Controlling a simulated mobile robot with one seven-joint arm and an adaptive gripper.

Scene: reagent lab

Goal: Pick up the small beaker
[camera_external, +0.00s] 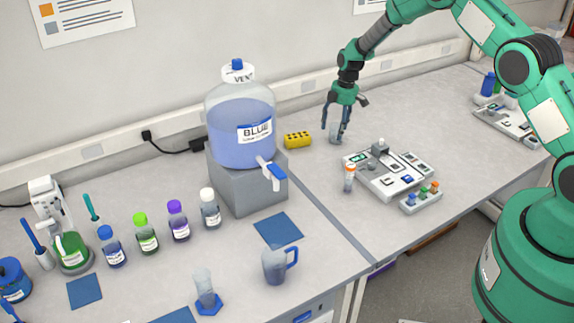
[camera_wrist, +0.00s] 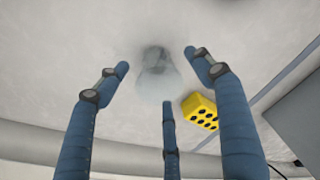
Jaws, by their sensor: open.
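A small clear beaker (camera_external: 335,132) stands on the grey bench, right of the yellow block. In the wrist view the beaker (camera_wrist: 157,75) lies in the middle, between the tips of three blue fingers. My gripper (camera_external: 338,120) points down from above the beaker. Its fingers are spread open, with visible gaps to the beaker in the wrist view. The fingers partly hide the beaker in the external view. I cannot tell how far the fingertips reach down beside it.
A yellow block with holes (camera_external: 298,140) lies just left of the beaker. A white instrument (camera_external: 385,180) and an orange-capped tube (camera_external: 349,178) stand in front. A large blue dispenser (camera_external: 240,130) stands farther left. A wall trunking (camera_external: 300,88) runs behind.

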